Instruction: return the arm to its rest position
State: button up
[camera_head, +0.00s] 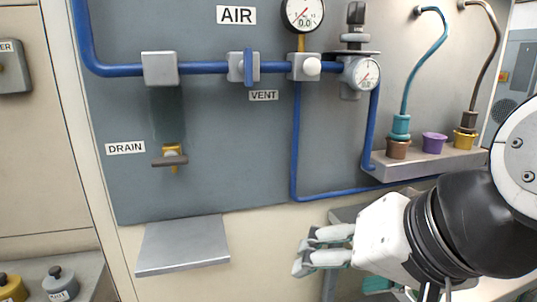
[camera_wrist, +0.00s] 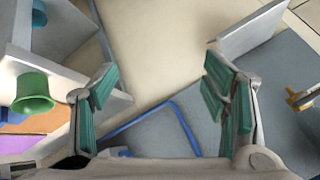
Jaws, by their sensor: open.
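My gripper (camera_head: 312,250) is in the lower right of the head view, at the end of my arm, pointing left. It hangs in front of the cream wall below the grey panel, right of a small metal shelf (camera_head: 183,246). In the wrist view my gripper (camera_wrist: 165,95) shows two teal-padded fingers spread wide apart, with nothing between them. The fingers look apart from the panel and shelf.
The grey panel (camera_head: 225,150) carries blue pipes, gauges and a drain valve (camera_head: 172,158). A ledge (camera_head: 430,160) with coloured connectors and hoses is above my arm at right. A green cup-shaped part (camera_wrist: 34,92) shows at left in the wrist view. Knobs (camera_head: 60,284) stand at lower left.

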jog(key=s+d+f+n+g+h, duration=0.35)
jog(key=s+d+f+g, duration=0.3)
jog(key=s+d, duration=0.5)
notch_tip(320, 180, up, 20)
jog(key=t+p, duration=0.4)
jog(key=p, duration=1.4)
jog(key=shift+s+a+f+m+p, duration=0.15)
jog(key=shift+s+a+m+p, duration=0.2)
jog(key=shift+a, duration=0.1)
